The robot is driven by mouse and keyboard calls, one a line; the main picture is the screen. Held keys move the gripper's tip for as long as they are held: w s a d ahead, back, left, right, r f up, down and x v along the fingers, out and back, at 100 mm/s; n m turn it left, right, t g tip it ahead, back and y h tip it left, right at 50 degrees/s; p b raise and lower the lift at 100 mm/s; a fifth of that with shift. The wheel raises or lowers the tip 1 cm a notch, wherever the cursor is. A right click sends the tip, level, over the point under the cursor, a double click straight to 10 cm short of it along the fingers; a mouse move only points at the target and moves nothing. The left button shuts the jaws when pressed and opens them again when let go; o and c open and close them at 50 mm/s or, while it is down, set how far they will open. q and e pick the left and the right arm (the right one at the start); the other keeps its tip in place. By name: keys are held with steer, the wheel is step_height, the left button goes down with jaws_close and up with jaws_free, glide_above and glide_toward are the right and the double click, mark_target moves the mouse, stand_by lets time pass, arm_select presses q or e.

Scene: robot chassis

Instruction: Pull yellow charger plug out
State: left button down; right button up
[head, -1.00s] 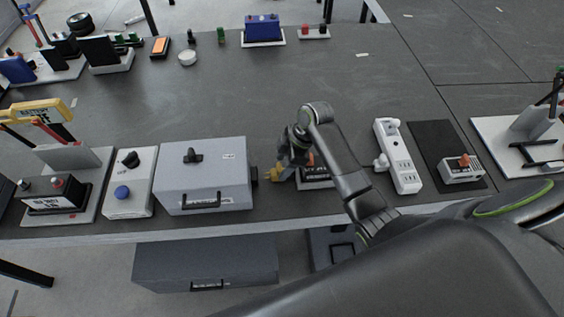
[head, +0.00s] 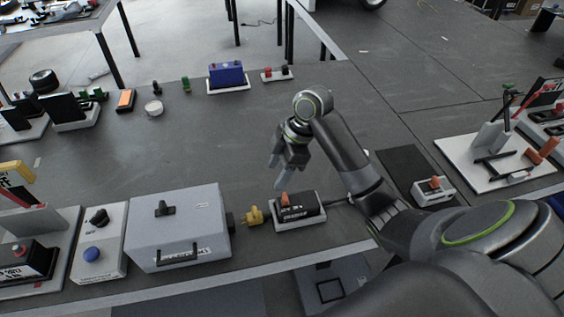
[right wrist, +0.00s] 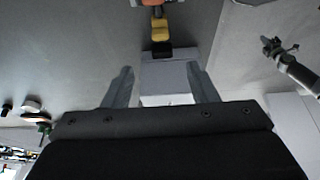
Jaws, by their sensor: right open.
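The yellow charger plug (head: 253,214) lies beside the grey box (head: 180,228), at its black socket (head: 231,221). In the right wrist view the yellow plug (right wrist: 160,29) lines up with the black socket (right wrist: 161,48); I cannot tell whether its prongs are partly in. My right gripper (head: 277,176) is open and empty, above and behind the plug, pointing down. In the right wrist view its two fingers (right wrist: 158,80) stand apart over the grey box. An arm end at the right of that view, probably my left gripper (right wrist: 275,46), is too small to read.
A black-and-white device with an orange knob (head: 297,207) stands right of the plug. A white panel with a blue button (head: 98,245) stands left of the grey box. A small white unit (head: 433,189) sits further right.

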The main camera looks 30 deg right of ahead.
steer(key=shift+v, duration=1.25)
